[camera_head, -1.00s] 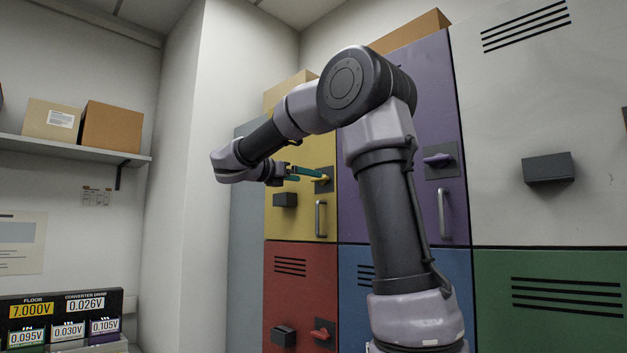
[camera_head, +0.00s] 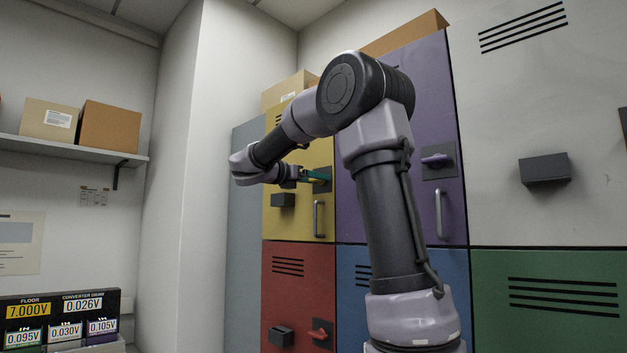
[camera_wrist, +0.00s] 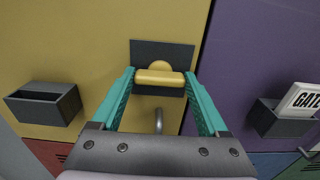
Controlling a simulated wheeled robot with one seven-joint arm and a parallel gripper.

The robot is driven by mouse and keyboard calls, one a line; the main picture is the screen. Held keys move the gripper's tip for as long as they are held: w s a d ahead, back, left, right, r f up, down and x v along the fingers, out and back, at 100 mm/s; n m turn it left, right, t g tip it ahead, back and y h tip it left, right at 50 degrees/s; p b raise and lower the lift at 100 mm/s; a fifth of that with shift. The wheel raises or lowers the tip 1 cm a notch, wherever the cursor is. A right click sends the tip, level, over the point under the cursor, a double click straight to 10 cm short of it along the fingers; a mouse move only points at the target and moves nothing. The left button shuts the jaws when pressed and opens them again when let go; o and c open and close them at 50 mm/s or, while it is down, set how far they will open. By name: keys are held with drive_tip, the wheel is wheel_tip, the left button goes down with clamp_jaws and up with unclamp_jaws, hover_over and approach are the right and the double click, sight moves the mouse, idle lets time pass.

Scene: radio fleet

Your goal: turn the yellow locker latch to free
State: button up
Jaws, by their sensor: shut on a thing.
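The yellow locker (camera_head: 298,222) stands left of the purple one. Its latch is a rounded yellow bar (camera_wrist: 160,78) on a round hub, mounted on a dark plate (camera_wrist: 162,52). The bar lies level across the plate in the wrist view. My gripper (camera_wrist: 160,80) has its teal fingers at the bar's left and right ends and is shut on it. In the head view my gripper (camera_head: 318,177) reaches the latch plate from the left, and the fingers hide most of the bar.
A vertical grey door handle (camera_head: 319,218) is below the latch. A dark holder (camera_wrist: 42,103) juts out at left on the yellow door. The purple locker (camera_wrist: 250,60) carries another dark holder (camera_wrist: 282,118) with a card. Red locker (camera_head: 297,300) below.

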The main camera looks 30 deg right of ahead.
drive_tip(key=shift+m, duration=0.3)
drive_tip(key=m, duration=0.3)
drive_tip(key=shift+m, duration=0.4)
drive_tip(key=m, duration=0.9)
drive_tip(key=shift+f+m, duration=0.1)
drive_tip(key=shift+m, duration=2.1)
drive_tip(key=o, duration=1.2)
drive_tip(key=shift+o, duration=0.2)
drive_tip(key=shift+a, duration=0.1)
